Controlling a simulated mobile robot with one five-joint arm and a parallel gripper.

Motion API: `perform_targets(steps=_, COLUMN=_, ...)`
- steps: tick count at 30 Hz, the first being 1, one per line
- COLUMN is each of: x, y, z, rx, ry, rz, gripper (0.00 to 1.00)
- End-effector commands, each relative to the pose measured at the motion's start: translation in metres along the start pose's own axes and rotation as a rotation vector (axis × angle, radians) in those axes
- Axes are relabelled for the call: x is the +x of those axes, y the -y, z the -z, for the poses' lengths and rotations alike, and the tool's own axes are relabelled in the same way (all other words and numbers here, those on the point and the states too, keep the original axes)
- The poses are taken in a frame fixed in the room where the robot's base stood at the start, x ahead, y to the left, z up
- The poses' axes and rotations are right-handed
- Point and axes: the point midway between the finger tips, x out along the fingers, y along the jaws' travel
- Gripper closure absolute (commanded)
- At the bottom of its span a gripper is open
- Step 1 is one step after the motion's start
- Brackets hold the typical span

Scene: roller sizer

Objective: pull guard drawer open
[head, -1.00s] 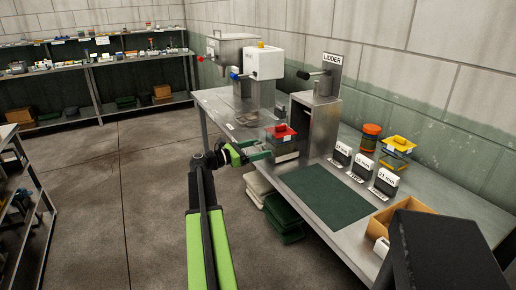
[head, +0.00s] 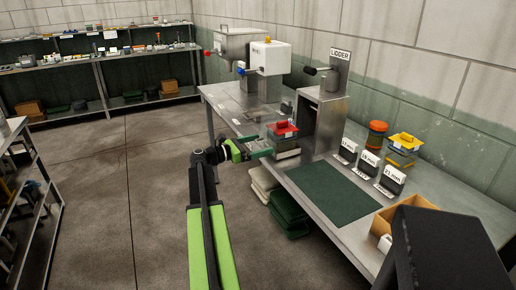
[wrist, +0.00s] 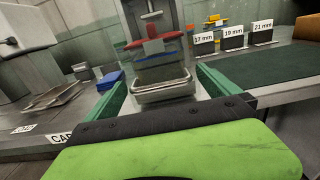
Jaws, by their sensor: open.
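The guard drawer (wrist: 162,92) shows in the wrist view as a pale metal front with a bar handle, low at the lidder. A clear box with a red lid (head: 283,130) sits on or in it. In the head view the drawer front (head: 287,153) is below the box, at the foot of the lidder (head: 322,115). My gripper (head: 263,150) is open, its green fingers pointing at the drawer. In the wrist view my fingers (wrist: 163,84) stand on either side of the handle. I cannot tell whether they touch it.
A green mat (head: 322,192) and three size signs (head: 367,165) are on the bench to the right. A hopper machine (head: 238,48) stands behind. Folded sacks (head: 289,213) lie under the bench. The floor (head: 100,220) at left is clear.

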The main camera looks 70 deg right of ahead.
Motion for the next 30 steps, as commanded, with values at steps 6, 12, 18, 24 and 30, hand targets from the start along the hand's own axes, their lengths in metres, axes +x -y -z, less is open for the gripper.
perform_targets(steps=6, x=-0.017, y=0.0, z=0.0, rx=0.0, ry=0.0, rz=-0.002, gripper=0.0)
perform_targets(steps=12, x=-0.07, y=0.0, z=0.0, rx=0.0, ry=0.0, rz=-0.004, gripper=0.0)
perform_targets(steps=18, x=-0.126, y=0.0, z=0.0, rx=0.0, ry=0.0, rz=-0.004, gripper=0.0)
perform_targets(steps=24, x=-0.163, y=0.0, z=0.0, rx=0.0, ry=0.0, rz=-0.001, gripper=0.0)
perform_targets(steps=30, x=-0.174, y=0.0, z=0.0, rx=0.0, ry=0.0, rz=0.001, gripper=0.0)
